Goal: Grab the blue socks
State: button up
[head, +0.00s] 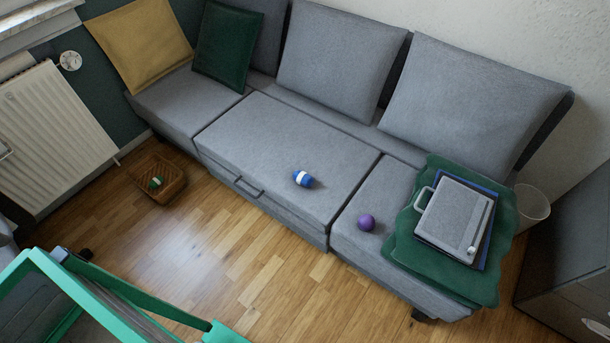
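My gripper cannot be made out in the head view.
A purple ball (366,223) lies on the right seat, beside a green blanket (411,260) under a grey case (455,213). A wicker basket (172,190) holding a green roll stands on the floor at left. A teal-framed object (150,300) fills the lower left. Wooden floor (270,275) before the sofa is clear.

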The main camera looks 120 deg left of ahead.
aim_at(302, 178)
jog(key=u, duration=3.7)
jog(key=k, duration=0.6)
jog(key=z, duration=0.1)
jog(key=i, duration=0.6)
jog(key=z, duration=0.1)
